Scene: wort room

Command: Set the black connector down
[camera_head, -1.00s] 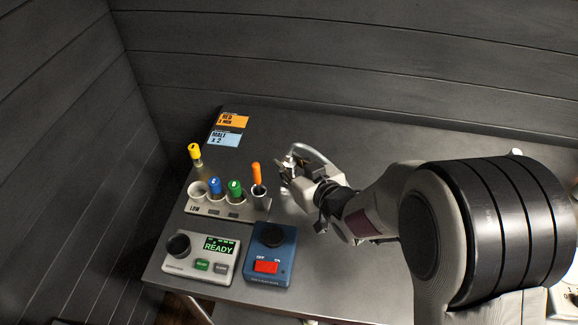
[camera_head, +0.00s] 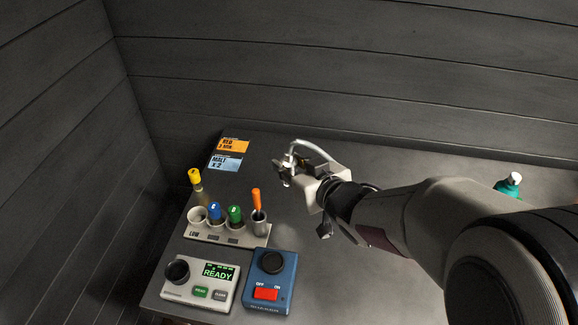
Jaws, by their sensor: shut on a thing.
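My gripper (camera_head: 291,180) is above the table (camera_head: 400,157), right of and behind the tool rack. It is shut on a small piece, mostly hidden by the fingers. A dark bit (camera_head: 304,161) shows between the pale parts; I take it to be the black connector, but its outline is unclear. A pale curved tube (camera_head: 312,146) arches behind the fingers, with a white end piece pointing down at the fingertips. I cannot tell whether the piece touches the table.
A pale rack (camera_head: 225,234) labelled LOW holds yellow-, blue- and green-topped vials and an orange-handled tool. A READY control box (camera_head: 177,295) and a blue switch box (camera_head: 278,293) stand in front. Two cards (camera_head: 229,162) lie behind. A teal bottle (camera_head: 511,186) is at right.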

